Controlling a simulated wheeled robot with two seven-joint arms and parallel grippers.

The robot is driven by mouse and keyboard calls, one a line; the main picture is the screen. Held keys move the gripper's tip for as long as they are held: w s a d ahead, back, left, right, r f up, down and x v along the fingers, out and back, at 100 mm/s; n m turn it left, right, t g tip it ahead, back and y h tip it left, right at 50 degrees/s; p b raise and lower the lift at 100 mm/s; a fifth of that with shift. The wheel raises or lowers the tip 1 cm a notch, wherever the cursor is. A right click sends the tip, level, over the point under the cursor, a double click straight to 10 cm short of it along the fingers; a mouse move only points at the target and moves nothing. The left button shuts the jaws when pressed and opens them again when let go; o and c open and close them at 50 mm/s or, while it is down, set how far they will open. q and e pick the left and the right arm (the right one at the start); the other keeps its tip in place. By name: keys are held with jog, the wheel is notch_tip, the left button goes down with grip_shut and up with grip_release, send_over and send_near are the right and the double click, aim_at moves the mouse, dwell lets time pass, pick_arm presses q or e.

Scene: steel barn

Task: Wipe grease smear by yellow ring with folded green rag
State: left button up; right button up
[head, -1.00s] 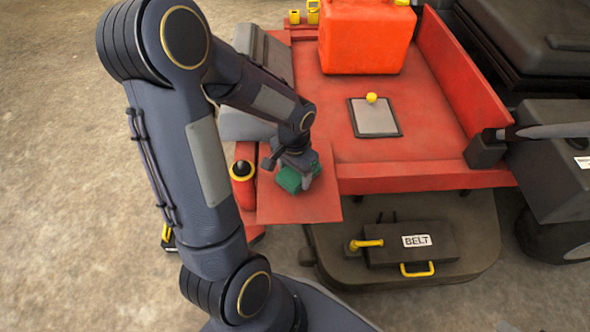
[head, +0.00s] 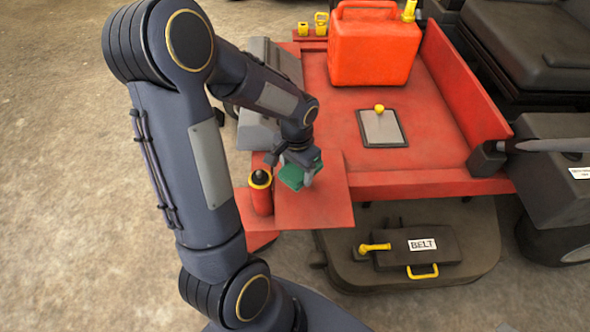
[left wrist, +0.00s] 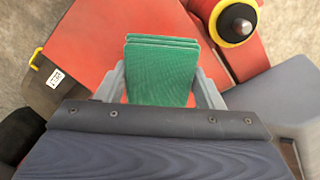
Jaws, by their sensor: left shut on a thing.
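The folded green rag (head: 293,176) is in my left gripper (head: 301,170), over the flat red panel (head: 322,205) at the near left of the machine. In the left wrist view the green rag (left wrist: 160,75) sits between the two grey fingers, its folded layers showing at the far edge. I cannot tell whether it touches the panel. A yellow ring (head: 260,178) is around the top of a red cylinder just left of the rag; the ring (left wrist: 232,22) also shows in the left wrist view. No grease smear can be made out. My right gripper is out of view.
An orange-red fuel can (head: 373,48) stands at the back of the red bed. A grey plate with a yellow knob (head: 380,128) lies on the bed. A dark box marked BELT (head: 418,247), with yellow handles, sits below the front edge. Bare panel lies right of the rag.

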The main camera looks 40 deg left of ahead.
pick_arm(q)
jog(key=shift+r+p, duration=0.6)
jog(key=shift+r, duration=0.45)
